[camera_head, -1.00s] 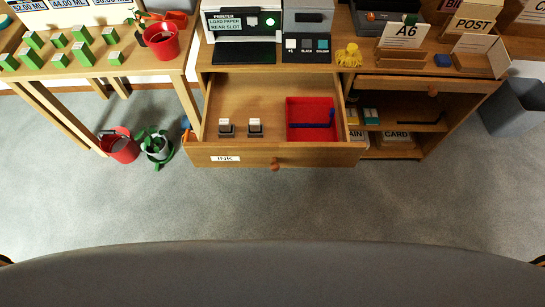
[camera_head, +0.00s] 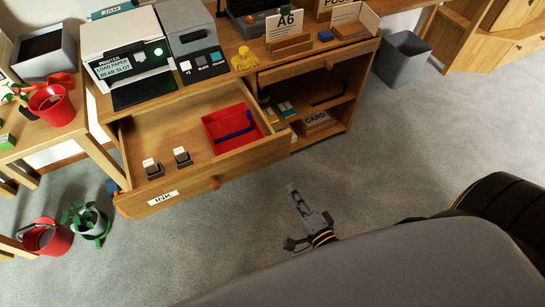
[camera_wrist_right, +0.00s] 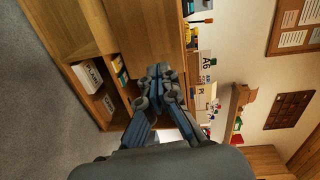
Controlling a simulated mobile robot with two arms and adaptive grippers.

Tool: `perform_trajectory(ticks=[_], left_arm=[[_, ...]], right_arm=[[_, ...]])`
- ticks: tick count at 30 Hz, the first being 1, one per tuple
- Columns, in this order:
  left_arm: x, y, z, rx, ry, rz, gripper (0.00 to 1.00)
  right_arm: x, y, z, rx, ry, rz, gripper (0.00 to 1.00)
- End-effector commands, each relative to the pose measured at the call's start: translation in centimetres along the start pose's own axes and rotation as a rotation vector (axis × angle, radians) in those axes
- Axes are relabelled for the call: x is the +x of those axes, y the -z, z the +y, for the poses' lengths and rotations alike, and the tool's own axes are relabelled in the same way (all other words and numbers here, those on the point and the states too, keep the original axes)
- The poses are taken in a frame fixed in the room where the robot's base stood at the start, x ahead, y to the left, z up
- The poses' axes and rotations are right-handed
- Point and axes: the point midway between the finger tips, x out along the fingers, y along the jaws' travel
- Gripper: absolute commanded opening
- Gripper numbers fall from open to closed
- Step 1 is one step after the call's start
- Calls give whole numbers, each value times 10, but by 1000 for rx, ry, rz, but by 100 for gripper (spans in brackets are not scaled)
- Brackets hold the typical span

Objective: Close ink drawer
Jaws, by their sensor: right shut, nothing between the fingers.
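The ink drawer (camera_head: 235,176) is pulled open from the wooden desk in the head view. Its front carries a white INK label (camera_head: 163,198) and a round wooden knob (camera_head: 214,182). Inside are two small ink cartridges (camera_head: 152,168) and a red tray (camera_head: 216,121) with a blue item in it. My right gripper (camera_head: 293,190) is to the right of the drawer front, apart from it, over the floor. In the right wrist view the right gripper (camera_wrist_right: 158,72) has its fingers together and empty, with wooden furniture beyond. My left gripper is not in view.
A printer (camera_head: 125,55) and a yellow object (camera_head: 243,60) stand on the desk top. Open shelves with a CARD box (camera_head: 315,121) are right of the drawer. A red bucket (camera_head: 46,238) and a plant (camera_head: 88,222) stand on the floor at left. Carpet before the drawer is clear.

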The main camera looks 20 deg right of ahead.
Motion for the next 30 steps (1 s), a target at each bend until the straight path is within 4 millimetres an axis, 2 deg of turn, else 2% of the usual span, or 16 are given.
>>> perform_trajectory(ticks=[1, 5, 11, 21, 25, 30], left_arm=[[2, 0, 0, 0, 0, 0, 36], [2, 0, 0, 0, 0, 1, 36], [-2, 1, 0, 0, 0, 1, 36], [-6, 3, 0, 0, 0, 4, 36], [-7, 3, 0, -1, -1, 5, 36], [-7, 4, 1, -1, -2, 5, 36]], right_arm=[[0, 3, -14, 49, 39, 13, 0], [5, 7, -30, 105, 81, 25, 0], [34, 8, -34, 105, 83, 26, 0], [106, 10, -39, 102, 81, 25, 0], [125, 10, -39, 102, 78, 24, 0], [138, 10, -39, 102, 77, 24, 0]])
